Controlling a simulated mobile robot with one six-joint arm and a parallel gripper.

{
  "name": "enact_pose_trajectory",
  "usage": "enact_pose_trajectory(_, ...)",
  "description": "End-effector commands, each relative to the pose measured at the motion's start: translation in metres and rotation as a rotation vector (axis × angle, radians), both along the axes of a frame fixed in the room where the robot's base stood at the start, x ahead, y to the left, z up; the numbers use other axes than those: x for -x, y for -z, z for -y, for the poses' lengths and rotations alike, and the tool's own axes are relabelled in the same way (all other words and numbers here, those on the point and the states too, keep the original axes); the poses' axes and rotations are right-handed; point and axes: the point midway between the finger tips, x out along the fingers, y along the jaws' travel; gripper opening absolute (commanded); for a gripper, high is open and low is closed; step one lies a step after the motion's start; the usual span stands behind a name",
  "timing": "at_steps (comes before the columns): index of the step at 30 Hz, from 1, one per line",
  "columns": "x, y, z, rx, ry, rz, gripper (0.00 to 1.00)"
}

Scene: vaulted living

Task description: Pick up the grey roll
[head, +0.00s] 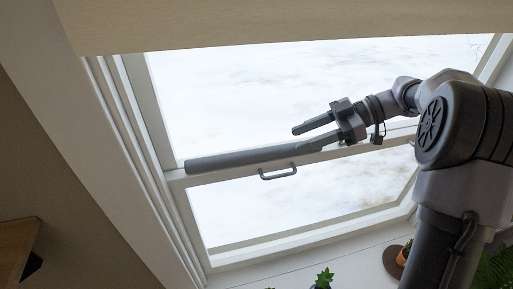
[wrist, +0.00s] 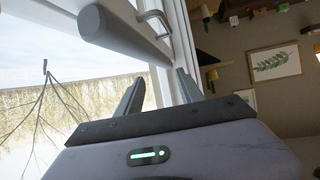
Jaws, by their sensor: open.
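The grey roll (head: 240,158) is a long, smooth cylinder lying along the middle rail of the window in the head view. Its right end comes close to my gripper (head: 296,139), which covers part of the rail there. In the wrist view the roll (wrist: 125,35) shows large, with its round end towards the camera, beyond the fingertips. My gripper (wrist: 161,76) is open there, its two fingers apart with nothing between them. I cannot tell whether a finger touches the roll.
A grey window handle (head: 278,173) sits just below the rail. A pale blind (head: 280,25) hangs across the top. Potted plants (head: 324,279) stand low, near the sill. In the wrist view a framed leaf picture (wrist: 275,63) hangs on the far wall.

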Motion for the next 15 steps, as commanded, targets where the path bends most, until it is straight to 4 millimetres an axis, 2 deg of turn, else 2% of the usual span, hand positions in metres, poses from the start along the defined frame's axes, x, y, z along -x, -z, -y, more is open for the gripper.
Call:
enact_pose_trajectory(3,0.003,0.016,-0.030,-0.002,-0.002,-0.002,0.44)
enact_pose_trajectory(10,0.005,0.027,-0.061,-0.001,0.000,0.000,0.44)
enact_pose_trajectory(15,0.009,0.039,-0.093,-0.002,-0.001,-0.001,0.44)
